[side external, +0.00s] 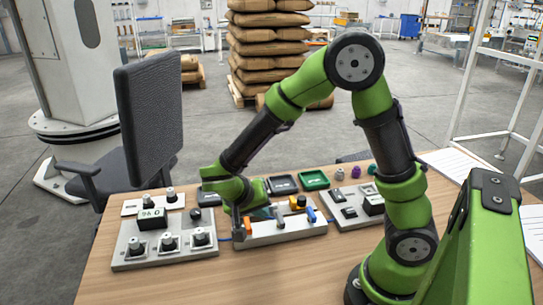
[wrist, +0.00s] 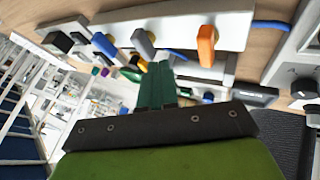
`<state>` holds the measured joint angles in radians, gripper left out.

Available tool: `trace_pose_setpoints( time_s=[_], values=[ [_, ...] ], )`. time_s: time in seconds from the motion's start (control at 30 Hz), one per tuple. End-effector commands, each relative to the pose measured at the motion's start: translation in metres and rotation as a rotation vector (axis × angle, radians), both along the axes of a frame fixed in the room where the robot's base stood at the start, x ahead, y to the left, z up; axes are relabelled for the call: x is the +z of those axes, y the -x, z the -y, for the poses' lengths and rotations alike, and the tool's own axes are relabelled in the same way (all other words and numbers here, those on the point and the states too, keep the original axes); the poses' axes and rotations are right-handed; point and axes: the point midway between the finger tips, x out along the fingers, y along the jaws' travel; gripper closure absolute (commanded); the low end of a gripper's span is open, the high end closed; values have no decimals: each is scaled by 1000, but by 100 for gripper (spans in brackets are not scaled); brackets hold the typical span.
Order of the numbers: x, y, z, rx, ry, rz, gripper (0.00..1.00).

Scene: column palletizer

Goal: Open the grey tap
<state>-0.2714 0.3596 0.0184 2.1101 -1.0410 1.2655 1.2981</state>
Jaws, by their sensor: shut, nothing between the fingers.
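The grey tap (wrist: 143,43) is the middle of three lever taps on a pale panel (wrist: 228,32) in the wrist view. Its handle leans slightly there. It also shows small in the side view (side external: 280,219), partly crowded by my gripper. The blue tap (wrist: 104,46) is on one side of it and the orange tap (wrist: 207,45) on the other. My gripper (wrist: 158,66) is shut and empty, its green fingers together. Its tips appear close to the grey tap's handle; I cannot tell whether they touch. In the side view, my gripper (side external: 262,212) is low over the panel.
A panel with knobs and a display (side external: 152,217) stands at left. A switch panel (side external: 350,212) stands at right. A green tray (side external: 314,180) and small coloured knobs lie behind. A yellow-and-black part (side external: 297,202) stands by the tap panel. The wooden table's front (side external: 235,275) is clear.

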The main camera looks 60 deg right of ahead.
Motion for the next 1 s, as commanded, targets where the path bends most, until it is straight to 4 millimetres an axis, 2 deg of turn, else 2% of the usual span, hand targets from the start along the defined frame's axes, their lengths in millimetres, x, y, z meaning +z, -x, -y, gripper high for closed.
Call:
trace_pose_setpoints(
  time_s=[0.1,0.3,1.0],
  values=[
    [-17,3,13,-3,0,-4,100],
    [-32,3,24,-1,0,-1,100],
    [-34,1,27,-49,-1,0,100]
  ],
)
